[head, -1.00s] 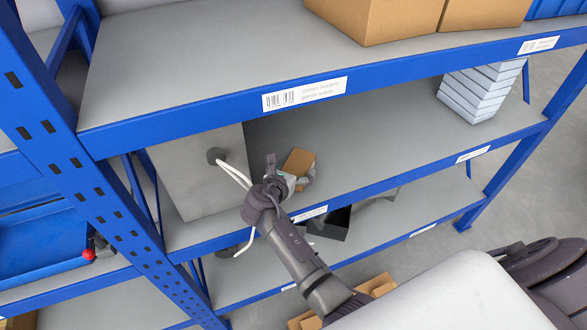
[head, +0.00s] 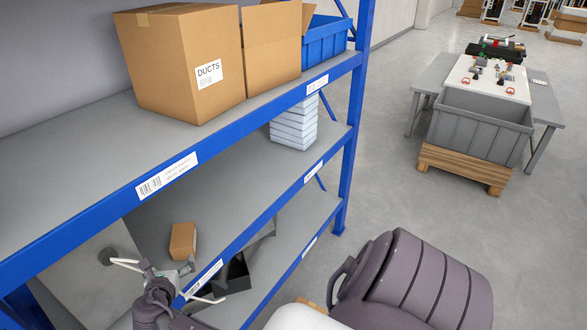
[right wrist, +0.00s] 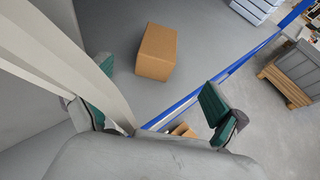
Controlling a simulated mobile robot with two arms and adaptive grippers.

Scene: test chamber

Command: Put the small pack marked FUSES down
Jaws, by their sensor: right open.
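A small brown box (head: 183,242) stands on the middle shelf (head: 215,185). No FUSES marking is readable on it, so I cannot confirm it is the pack. The box also shows in the right wrist view (right wrist: 156,52), ahead of the fingers and apart from them. My right gripper (head: 168,273) is at the shelf's front edge, just in front of the box. In the right wrist view its two green-padded fingers (right wrist: 150,103) are spread wide with nothing between them. My left gripper is not in view.
A box marked DUCTS (head: 180,65), an open carton (head: 270,50) and a blue bin (head: 320,42) stand on the shelf above. Stacked pale boxes (head: 294,122) are farther along the middle shelf. A grey panel with white bars is left of the brown box. A grey crate (head: 480,130) stands on a pallet.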

